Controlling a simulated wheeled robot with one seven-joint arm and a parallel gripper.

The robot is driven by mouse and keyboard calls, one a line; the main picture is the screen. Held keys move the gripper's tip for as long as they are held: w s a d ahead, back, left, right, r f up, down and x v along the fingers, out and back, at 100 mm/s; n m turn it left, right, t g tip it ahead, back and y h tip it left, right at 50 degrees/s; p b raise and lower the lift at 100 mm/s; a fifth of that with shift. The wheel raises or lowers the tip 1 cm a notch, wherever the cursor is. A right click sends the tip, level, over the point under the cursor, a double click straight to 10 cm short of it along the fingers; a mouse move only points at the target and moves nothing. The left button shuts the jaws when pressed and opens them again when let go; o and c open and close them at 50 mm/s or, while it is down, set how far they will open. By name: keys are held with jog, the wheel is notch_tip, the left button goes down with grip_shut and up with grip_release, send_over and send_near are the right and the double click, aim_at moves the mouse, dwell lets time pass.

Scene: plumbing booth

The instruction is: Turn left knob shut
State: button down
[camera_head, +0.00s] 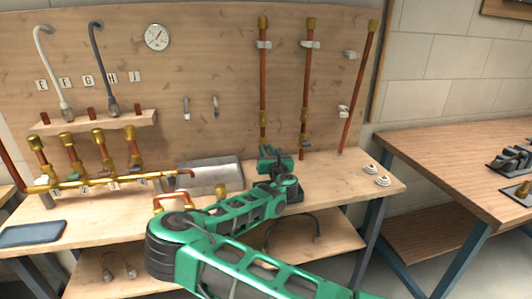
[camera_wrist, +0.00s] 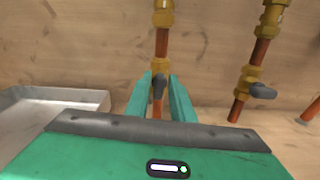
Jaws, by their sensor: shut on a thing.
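The left knob (camera_wrist: 159,86) is a small dark grey handle on the left copper pipe (camera_wrist: 161,45), below a brass fitting. In the wrist view it sits between the two green fingers of my gripper (camera_wrist: 158,92), which are closed on it. The knob points down along the pipe. In the head view my gripper (camera_head: 268,155) is at the foot of the left pipe (camera_head: 263,90) and hides the knob. A second grey knob (camera_wrist: 262,91) is on the pipe to the right and points sideways, clear of my gripper.
A metal tray (camera_head: 210,175) lies on the workbench (camera_head: 335,180) left of my gripper. A brass manifold (camera_head: 100,180) with several valves stands farther left. Two white round pieces (camera_head: 376,175) lie at the bench's right end. A third slanted pipe (camera_head: 358,85) stands at right.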

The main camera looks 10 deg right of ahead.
jog(key=shift+d+f+m, duration=0.1)
jog(key=shift+d+m, duration=0.05)
jog(key=shift+m, duration=1.2)
jog(key=shift+d+m, duration=0.2)
jog(key=shift+m, duration=1.1)
jog(key=shift+d+f+m, duration=0.1)
jog(key=shift+d+m, duration=0.05)
jog(key=shift+m, duration=1.2)
jog(key=c, duration=1.7)
grip_release()
jog(key=shift+c, duration=0.2)
jog(key=shift+a, duration=0.1)
jog(key=s, duration=1)
jog(key=shift+s, duration=0.3)
